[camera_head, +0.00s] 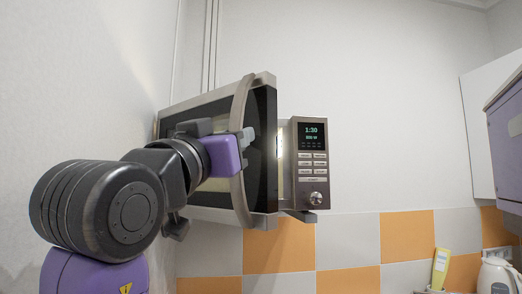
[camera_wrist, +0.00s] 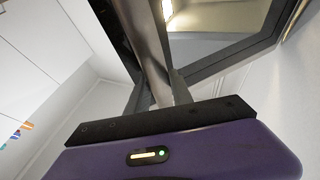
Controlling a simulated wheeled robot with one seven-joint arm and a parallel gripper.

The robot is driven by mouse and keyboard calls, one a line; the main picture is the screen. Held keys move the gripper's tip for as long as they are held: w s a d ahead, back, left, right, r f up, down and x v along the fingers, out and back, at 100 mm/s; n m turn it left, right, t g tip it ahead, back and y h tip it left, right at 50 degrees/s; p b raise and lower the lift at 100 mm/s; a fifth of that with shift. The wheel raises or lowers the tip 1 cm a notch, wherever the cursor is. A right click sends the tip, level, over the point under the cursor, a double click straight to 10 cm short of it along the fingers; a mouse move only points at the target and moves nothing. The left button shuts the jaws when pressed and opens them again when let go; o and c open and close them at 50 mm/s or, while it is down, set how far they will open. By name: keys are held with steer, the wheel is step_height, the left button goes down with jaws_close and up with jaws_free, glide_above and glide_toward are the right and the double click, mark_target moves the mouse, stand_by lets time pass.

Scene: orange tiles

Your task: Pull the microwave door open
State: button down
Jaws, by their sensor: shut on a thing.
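The microwave hangs on the wall, with its control panel (camera_head: 308,163) on the right. Its dark-framed door (camera_head: 264,118) is hinged on the left and stands ajar. A bright lit gap (camera_head: 281,160) shows between door and panel. The curved grey vertical handle (camera_head: 240,188) is on the door's right side. My gripper (camera_head: 247,137) is shut on the handle's upper-middle part, and my wrist hides much of the door. In the wrist view, the fingers (camera_wrist: 168,92) close around the handle bar (camera_wrist: 148,38), beside the door's dark frame (camera_wrist: 225,62).
A plain wall (camera_head: 80,80) is close on the left, beside the door's hinge side. A purple-grey cabinet (camera_head: 506,135) is at the far right. A white kettle (camera_head: 497,276) and a yellow carton (camera_head: 440,268) stand low at the right. The space right of the panel is clear.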

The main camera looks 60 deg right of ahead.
steer(key=w+a, duration=0.2)
steer(key=a, duration=0.4)
steer(key=shift+w+b, duration=0.15)
steer(key=shift+b, duration=0.15)
steer(key=c, duration=1.2)
jaws_free()
steer(key=shift+w+d, duration=0.1)
steer(key=shift+o, duration=0.2)
steer(key=shift+r, duration=0.15)
step_height(320, 180, up, 20)
steer(key=shift+b, duration=0.3)
